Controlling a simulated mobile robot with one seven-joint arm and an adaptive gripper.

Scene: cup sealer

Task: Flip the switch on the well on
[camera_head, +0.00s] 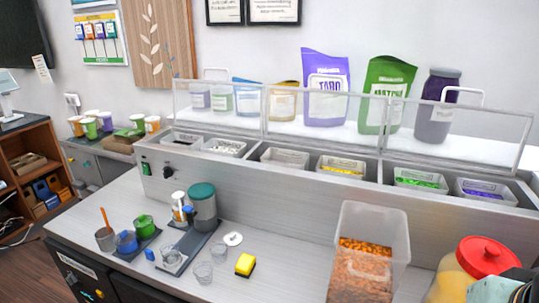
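The well (262,192) is a long metal topping unit on the counter. It has a row of open bins and a clear guard above them. On its front panel at the left end are a small green switch (146,169) and a black knob (168,174). The switch is too small to tell its position. My gripper's fingers do not show in the head view. A dark, grey-teal shape is cut off at the lower right corner, and I cannot tell what it is.
A clear bin of orange pieces (372,250) and a red-lidded jar (482,262) stand at the front right. A teal-lidded container (203,205), cups and a yellow block (245,265) are on the counter. Pouches (326,90) stand behind the guard. Bare counter lies before the switch.

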